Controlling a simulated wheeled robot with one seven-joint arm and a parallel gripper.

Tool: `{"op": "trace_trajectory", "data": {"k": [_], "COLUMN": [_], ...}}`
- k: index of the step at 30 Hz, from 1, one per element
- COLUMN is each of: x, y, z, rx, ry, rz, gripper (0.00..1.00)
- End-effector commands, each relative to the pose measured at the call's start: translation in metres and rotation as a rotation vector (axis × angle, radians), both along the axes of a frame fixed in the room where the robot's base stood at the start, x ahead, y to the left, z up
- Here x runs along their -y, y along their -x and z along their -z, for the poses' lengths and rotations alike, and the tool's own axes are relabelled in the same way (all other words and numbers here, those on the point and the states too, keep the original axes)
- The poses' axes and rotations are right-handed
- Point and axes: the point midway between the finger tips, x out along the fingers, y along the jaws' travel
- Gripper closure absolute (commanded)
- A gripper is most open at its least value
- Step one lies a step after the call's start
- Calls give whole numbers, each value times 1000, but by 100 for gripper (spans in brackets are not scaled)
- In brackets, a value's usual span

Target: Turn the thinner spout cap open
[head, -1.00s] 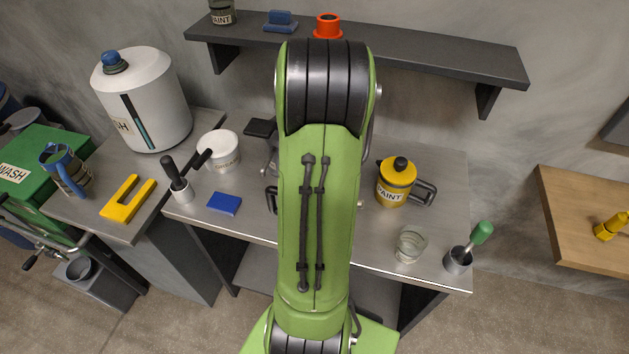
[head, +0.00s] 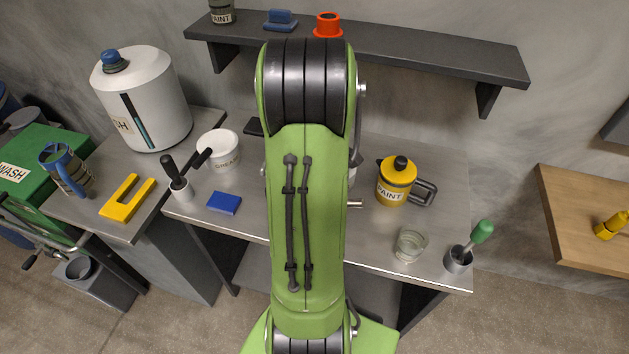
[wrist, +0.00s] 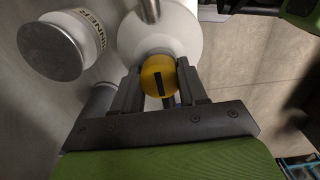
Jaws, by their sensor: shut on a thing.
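In the wrist view, a round yellow cap (wrist: 152,77) with a black bar mark sits between the two fingers of my gripper (wrist: 159,74). The gripper is shut on it. The black bar stands nearly upright in the picture. A white rounded vessel (wrist: 185,35) lies directly behind the cap, with a metal tube (wrist: 149,10) at its top. A white cylinder (wrist: 75,28) with a grey round end and lettering ending in "INNER" is at the upper left. In the head view my arm hides the gripper and cap.
On the bench, a yellow paint pot (head: 394,183), a glass (head: 410,245) and a grey cup (head: 459,259) with a green-handled tool stand right of my arm. A white grease tub (head: 220,150) and blue block (head: 224,203) are left. A shelf (head: 430,62) runs above.

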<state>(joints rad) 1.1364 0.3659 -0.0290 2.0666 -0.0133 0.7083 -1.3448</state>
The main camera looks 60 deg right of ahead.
Motion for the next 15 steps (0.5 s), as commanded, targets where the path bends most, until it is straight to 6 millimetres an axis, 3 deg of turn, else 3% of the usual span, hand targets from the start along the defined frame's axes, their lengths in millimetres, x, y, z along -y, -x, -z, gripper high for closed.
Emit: {"op": "trace_trajectory", "data": {"k": [6,7,11,15], "x": [-1,-1,-1,-1], "y": [0,0,0,0], "z": [1,1,1,1], "rx": [-1,-1,-1,0], "ry": [-3,-3,-3,-2], "rz": [-2,-2,-2,-1], "gripper": [88,53,33,32]}}
